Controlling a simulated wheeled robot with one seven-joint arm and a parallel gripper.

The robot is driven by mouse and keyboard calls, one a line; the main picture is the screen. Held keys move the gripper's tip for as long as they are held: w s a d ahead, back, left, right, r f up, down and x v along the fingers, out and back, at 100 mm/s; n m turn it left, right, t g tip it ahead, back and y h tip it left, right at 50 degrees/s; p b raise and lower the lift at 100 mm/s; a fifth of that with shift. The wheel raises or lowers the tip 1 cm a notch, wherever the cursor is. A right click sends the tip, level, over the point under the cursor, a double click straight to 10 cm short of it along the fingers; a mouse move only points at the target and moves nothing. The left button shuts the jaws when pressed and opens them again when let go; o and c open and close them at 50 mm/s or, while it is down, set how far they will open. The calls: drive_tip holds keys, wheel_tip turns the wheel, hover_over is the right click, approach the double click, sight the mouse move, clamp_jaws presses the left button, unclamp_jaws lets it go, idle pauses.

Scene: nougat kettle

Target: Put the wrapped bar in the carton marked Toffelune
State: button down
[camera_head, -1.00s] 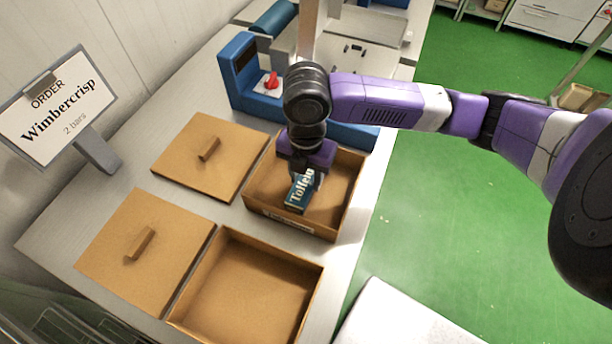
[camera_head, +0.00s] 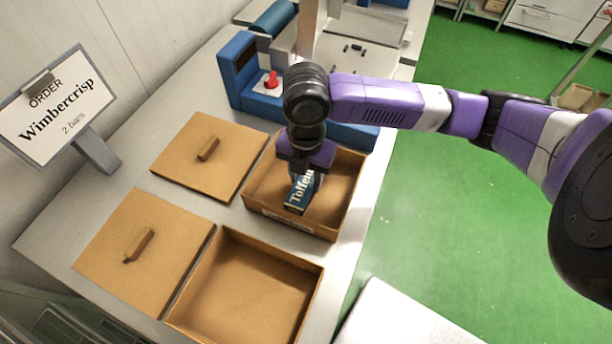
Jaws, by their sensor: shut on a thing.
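The wrapped bar (camera_head: 298,193) is dark blue with pale lettering that starts "Toffel"; the rest is hidden by my gripper. My gripper (camera_head: 306,178) is shut on the bar and points down inside the far open carton (camera_head: 340,213). The bar is held within this carton's walls; I cannot tell whether it touches the floor. A small label (camera_head: 287,223) is on the carton's front wall, too small to read. A second open carton (camera_head: 250,290) stands nearer and looks empty.
Two brown lids with handles lie left of the cartons, one far (camera_head: 190,170) and one near (camera_head: 165,235). An order sign (camera_head: 55,108) reads "Wimbercrisp, 2 bars". A blue machine (camera_head: 240,75) with a red knob stands behind the far carton. Green floor lies to the right.

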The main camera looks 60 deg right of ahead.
drive_tip(key=shift+f+b, duration=0.35)
drive_tip(key=shift+f, duration=0.05)
idle(0.4)
drive_tip(key=c, duration=0.8)
unclamp_jaws()
drive_tip(key=shift+o, duration=0.4)
drive_tip(key=o, duration=0.3)
drive_tip(key=shift+o, duration=0.2)
drive_tip(key=shift+r, duration=0.1)
drive_tip(key=shift+r+p, duration=3.05)
drive_tip(key=shift+r, duration=0.9)
